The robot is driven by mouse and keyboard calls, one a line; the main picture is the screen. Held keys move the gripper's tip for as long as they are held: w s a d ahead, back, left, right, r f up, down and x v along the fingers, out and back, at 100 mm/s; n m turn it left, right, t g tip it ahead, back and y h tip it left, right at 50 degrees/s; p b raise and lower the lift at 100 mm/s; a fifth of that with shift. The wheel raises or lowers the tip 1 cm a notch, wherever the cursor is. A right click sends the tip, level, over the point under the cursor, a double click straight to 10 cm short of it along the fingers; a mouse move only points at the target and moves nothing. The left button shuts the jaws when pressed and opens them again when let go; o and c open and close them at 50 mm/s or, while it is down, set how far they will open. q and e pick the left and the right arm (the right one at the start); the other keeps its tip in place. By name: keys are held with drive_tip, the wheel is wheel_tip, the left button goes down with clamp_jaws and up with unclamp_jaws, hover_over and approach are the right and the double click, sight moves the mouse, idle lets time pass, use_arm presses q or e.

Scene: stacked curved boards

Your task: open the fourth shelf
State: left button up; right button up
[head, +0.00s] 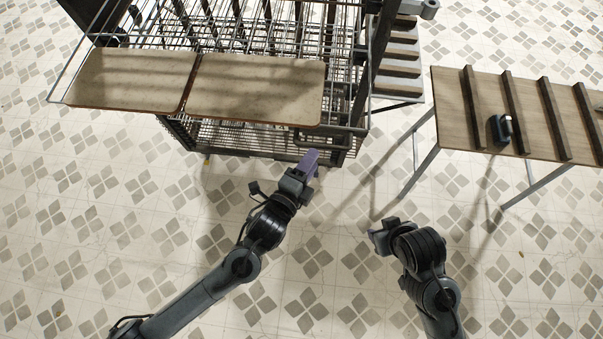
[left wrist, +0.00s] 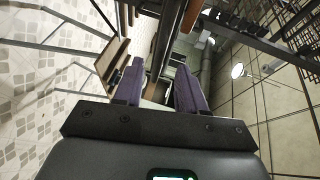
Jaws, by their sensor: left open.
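A metal wire rack (head: 345,140) stands at the upper left of the head view. Two tan boards, a left one (head: 130,80) and a right one (head: 255,88), lie side by side at its near side. I cannot tell which level is the fourth shelf; lower levels are largely hidden under the boards. My left gripper (head: 310,163), with purple fingers, is at the rack's near right corner, below the right board's edge. In the left wrist view its fingers (left wrist: 158,88) are apart, with nothing clearly between them. My right gripper (head: 377,238) is over the floor, away from the rack.
A tan table (head: 450,110) with dark raised strips stands at the right, with a small dark object (head: 500,129) on it. A slatted rack (head: 400,65) stands behind, between rack and table. The tiled floor (head: 320,280) in front is clear.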

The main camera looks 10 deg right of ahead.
use_arm(q)
drive_tip(key=v, duration=0.4)
drive_tip(key=shift+s+a, duration=0.1)
idle(0.3)
drive_tip(key=s+a+r+n+g+y+p, duration=0.1)
drive_tip(key=s+a+r+n+y+p, duration=0.15)
drive_tip(key=a+n+p, duration=0.3)
drive_tip(key=s+a+r+n+g+y+p, duration=0.1)
drive_tip(key=a+r+n+y+p, duration=0.2)
drive_tip(key=a+n+p, duration=0.3)
drive_tip(key=s+a+f+n+g+y, duration=0.2)
drive_tip(key=s+a+n+g+y, duration=0.1)
drive_tip(key=s+a+n+g, duration=0.4)
drive_tip(key=s+a+n, duration=0.3)
drive_tip(key=a+n, duration=0.1)
drive_tip(key=a, duration=0.2)
drive_tip(key=shift+s+a+y, duration=0.2)
drive_tip(key=shift+s+y, duration=0.05)
drive_tip(key=shift+y, duration=0.1)
